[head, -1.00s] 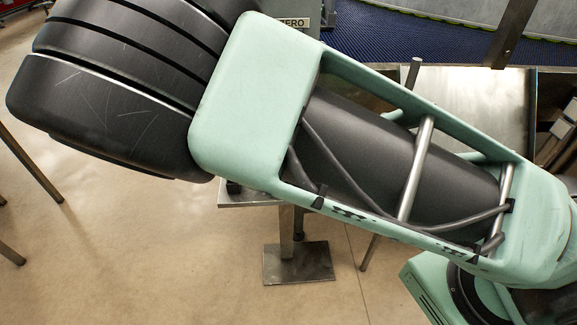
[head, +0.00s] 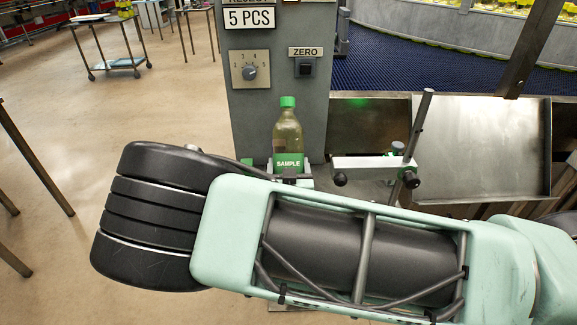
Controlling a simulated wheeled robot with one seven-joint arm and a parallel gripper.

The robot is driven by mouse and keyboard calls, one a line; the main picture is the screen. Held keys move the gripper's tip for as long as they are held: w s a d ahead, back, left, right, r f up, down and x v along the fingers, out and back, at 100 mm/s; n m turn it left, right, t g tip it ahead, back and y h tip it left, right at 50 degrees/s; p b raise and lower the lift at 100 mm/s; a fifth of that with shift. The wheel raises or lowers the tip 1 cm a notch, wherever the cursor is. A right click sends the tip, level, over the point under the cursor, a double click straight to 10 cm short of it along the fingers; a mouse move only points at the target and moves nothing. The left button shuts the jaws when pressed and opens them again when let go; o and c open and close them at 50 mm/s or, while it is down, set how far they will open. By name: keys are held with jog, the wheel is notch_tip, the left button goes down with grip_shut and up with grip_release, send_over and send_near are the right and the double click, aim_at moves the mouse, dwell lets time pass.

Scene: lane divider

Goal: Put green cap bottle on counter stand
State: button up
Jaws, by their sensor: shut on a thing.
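The green cap bottle (head: 287,140), clear with a green SAMPLE label, stands upright in front of the grey counter panel (head: 240,115). My gripper (head: 289,174) shows only in part, as dark and pale pieces around the bottle's lower end, and it is shut on the bottle. My arm, pale green and black, crosses the foreground and hides the bottle's base and whatever is under it. I cannot tell whether the bottle touches a surface. The counter stand's plate and post are hidden behind my arm.
A white bracket (head: 372,163) with black knobs and an upright rod (head: 418,125) stand right of the bottle. A metal tray (head: 480,150) lies farther right. A wheeled cart (head: 115,62) stands at the back left. Open floor (head: 60,110) lies at left.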

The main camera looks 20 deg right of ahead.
jog(key=shift+f+b, duration=0.55)
jog(key=shift+f, duration=0.05)
jog(key=o, duration=1)
jog(key=shift+c, duration=0.2)
jog(key=shift+r, duration=0.1)
